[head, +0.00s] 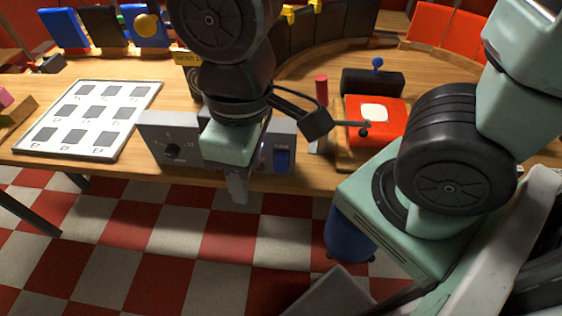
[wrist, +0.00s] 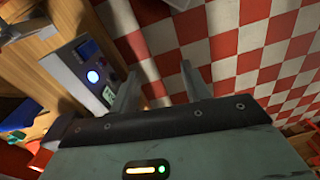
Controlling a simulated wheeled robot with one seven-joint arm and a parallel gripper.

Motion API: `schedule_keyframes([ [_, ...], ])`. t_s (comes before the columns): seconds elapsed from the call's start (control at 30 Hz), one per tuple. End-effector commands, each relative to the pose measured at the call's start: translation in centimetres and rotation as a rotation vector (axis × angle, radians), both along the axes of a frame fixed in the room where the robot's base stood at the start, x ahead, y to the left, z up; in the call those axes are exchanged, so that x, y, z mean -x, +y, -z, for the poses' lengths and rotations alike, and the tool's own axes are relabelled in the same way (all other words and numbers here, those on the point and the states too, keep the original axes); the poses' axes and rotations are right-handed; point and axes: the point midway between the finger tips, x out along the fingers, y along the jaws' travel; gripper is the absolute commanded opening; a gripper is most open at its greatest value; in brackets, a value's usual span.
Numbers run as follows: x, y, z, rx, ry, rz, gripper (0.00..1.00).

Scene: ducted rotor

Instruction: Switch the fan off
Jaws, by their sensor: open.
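The fan switch (head: 281,160) is a blue rocker under a "FAN" label, on the front of a grey control box (head: 214,152) at the table's near edge. My gripper (head: 238,190) hangs in front of this box, just left of the switch in the head view, and hides the middle of the panel. In the wrist view my gripper (wrist: 162,86) has its two fingers apart with nothing between them. The box also shows there, left of the fingers, with a glowing white-blue light (wrist: 93,77). I cannot make out the fan itself or the rocker's position.
A dial (head: 173,150) sits on the box's left part. A white board with dark squares (head: 124,92) lies to the left. A red box with a white pad (head: 365,122) and a red cylinder (head: 321,90) stand to the right. The checkered floor before the table is partly open.

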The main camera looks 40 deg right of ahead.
Motion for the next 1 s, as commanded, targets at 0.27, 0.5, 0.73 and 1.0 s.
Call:
schedule_keyframes([
  [0.27, 0.0, 0.0, 0.0, 0.0, 0.0, 0.0, 0.0],
  [0.5, 0.0, 0.0, 0.0, 0.0, 0.0, 0.0, 0.0],
  [0.73, 0.0, 0.0, 0.0, 0.0, 0.0, 0.0, 0.0],
  [1.0, 0.0, 0.0, 0.0, 0.0, 0.0, 0.0, 0.0],
])
